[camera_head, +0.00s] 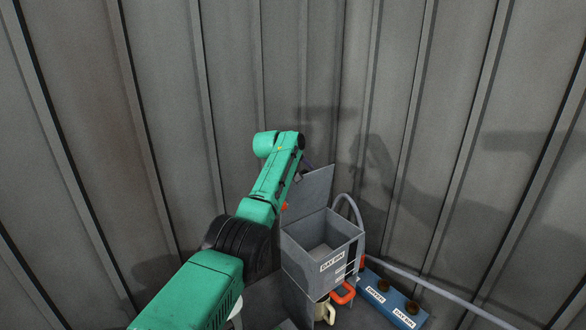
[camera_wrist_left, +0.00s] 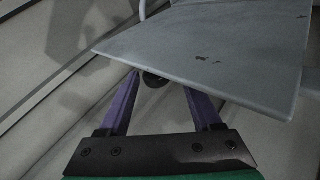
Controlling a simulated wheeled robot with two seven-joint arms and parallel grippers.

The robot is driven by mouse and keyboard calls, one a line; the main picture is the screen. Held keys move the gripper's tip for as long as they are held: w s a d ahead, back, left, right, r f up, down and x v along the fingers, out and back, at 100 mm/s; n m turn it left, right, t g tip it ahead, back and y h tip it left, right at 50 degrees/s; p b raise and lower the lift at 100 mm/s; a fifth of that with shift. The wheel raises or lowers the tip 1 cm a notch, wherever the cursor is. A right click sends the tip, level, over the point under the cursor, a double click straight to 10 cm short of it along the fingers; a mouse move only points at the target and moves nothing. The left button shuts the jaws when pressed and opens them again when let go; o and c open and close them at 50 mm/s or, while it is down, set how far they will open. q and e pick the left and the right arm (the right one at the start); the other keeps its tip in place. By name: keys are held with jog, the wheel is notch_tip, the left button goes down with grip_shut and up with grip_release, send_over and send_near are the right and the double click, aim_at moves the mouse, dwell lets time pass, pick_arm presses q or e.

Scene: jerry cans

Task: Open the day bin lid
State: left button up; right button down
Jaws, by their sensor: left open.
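The day bin (camera_head: 322,262) is a grey box with a "DAY BIN" label on its front, and its inside shows from above. Its grey lid (camera_head: 308,193) stands raised at the back left of the box. My left gripper (camera_head: 306,166) is at the lid's upper edge, mostly hidden by my green arm. In the left wrist view the purple fingers of my left gripper (camera_wrist_left: 161,84) are spread apart, with nothing held between them. The lid's flat grey panel (camera_wrist_left: 225,50) lies just beyond the fingertips there; I cannot tell whether they touch. My right gripper is not in view.
A blue box (camera_head: 392,298) with labels and dark round openings stands right of the bin. A beige can (camera_head: 324,311) and an orange-red handle (camera_head: 343,293) are below the bin. A grey hose (camera_head: 440,287) runs right. Corrugated grey walls close in behind.

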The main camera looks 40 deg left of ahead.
pick_arm(q)
jog(key=b+v, duration=0.6)
jog(key=v, duration=0.8)
jog(key=shift+s+a+f+b, duration=0.1)
jog(key=shift+s+f+b, duration=0.05)
jog(key=shift+b, duration=0.2)
